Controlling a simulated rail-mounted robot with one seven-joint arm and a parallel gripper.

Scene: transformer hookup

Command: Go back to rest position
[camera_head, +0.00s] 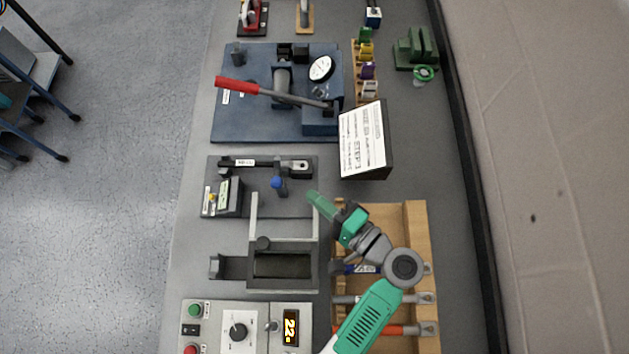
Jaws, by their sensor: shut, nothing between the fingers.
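My arm comes in from the bottom of the head view, with green and grey links. My gripper (323,206) is at its upper-left end, above the bench beside the upper left corner of the wooden tray (415,222). It is shut, and I see nothing held in it. The fingers are small and partly hidden by the wrist, so their detail is unclear.
The wooden tray holds several lugged cables, partly under my arm. Left of it stand a grey fixture (285,282) and a control box (239,331). A tilted step sign (362,139) stands close ahead. Beyond is a blue press (235,122) with a red handle (236,87).

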